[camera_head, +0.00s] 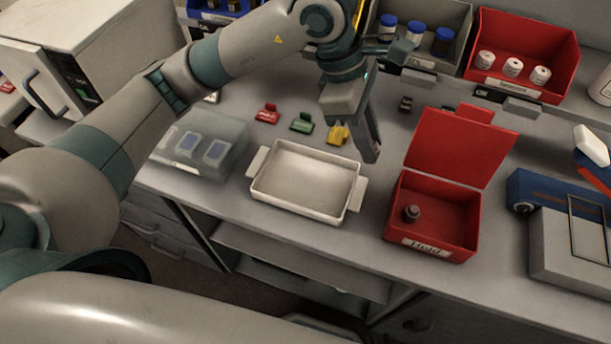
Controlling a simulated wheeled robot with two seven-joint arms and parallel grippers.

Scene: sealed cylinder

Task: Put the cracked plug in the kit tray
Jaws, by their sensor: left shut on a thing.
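My left gripper (370,149) points down above the table, between the white tray and the red box. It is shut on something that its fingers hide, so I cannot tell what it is. The white kit tray (264,188) with two side handles is empty. A small dark plug-like piece (411,213) stands inside the open red box labelled "Hold" (466,225). I cannot see whether it is cracked. My right gripper is out of view.
Red (268,114), green (302,123) and yellow (338,134) clips lie behind the tray. A clear-lidded case (199,145) is at left. A red bin (525,55) of white bottles and a grey bin (424,20) of blue-capped bottles stand behind. A blue-and-grey device (560,225) is at right.

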